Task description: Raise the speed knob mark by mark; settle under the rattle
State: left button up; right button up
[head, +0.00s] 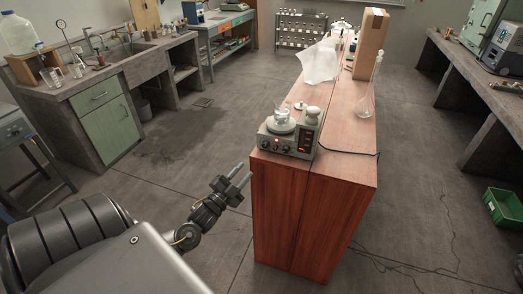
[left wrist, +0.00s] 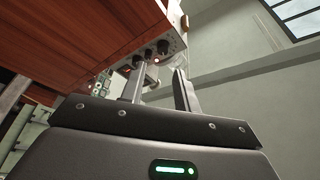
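A grey stirrer unit (head: 283,141) sits at the near end of the reddish wooden bench, with dark knobs on its front, a small red light and a pale round plate on top. A small clear vessel (head: 281,115) stands on the plate. The left wrist view shows the unit's underside and front from below, with a large dark knob (left wrist: 164,47) and smaller ones beside it. I cannot read the knob marks. My left gripper (head: 240,173) is open and empty, below and left of the unit, apart from it. Its two fingers (left wrist: 158,88) stand apart. My right gripper is not in view.
The wooden bench (head: 335,168) has a sharp near edge close to my left gripper. A dark cable runs right of the unit. The floor left of the bench is clear.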

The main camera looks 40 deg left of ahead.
aim_at(264, 147)
pick_arm(q)
jog(key=x, duration=0.3)
jog(key=p+x, duration=0.1)
jog(key=x, duration=0.3)
jog(key=r+p+x, duration=0.1)
jog(key=x, duration=0.3)
